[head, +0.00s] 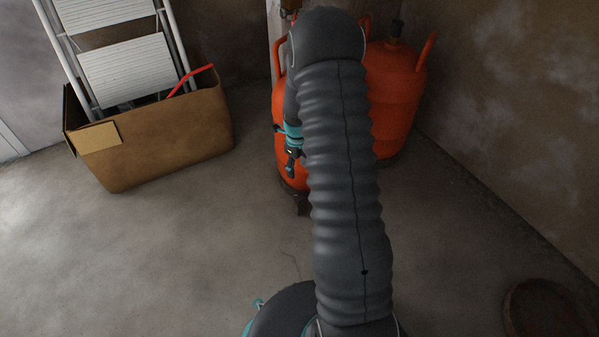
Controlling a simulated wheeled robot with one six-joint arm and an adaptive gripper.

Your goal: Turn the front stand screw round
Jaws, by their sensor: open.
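No stand screw can be made out; my dark ribbed arm covers the middle of the view. My gripper (292,164) shows only in part, as dark and teal pieces at the arm's left edge, in front of an orange vessel (281,100). It is open, and its fingertips are mostly hidden, so I cannot tell if it touches anything. A small dark piece (302,206) shows low beside the arm, near the floor; I cannot tell what it belongs to. A second orange vessel (398,85) with upright handles and a dark cap stands to the right, partly behind my arm.
A cardboard box (165,142) stands at the left, with a white stepladder (125,70) and a red bent piece (190,80) at it. A brown wall closes the right side. A dark round object (545,308) lies at lower right. Concrete floor (150,250) is clear at front left.

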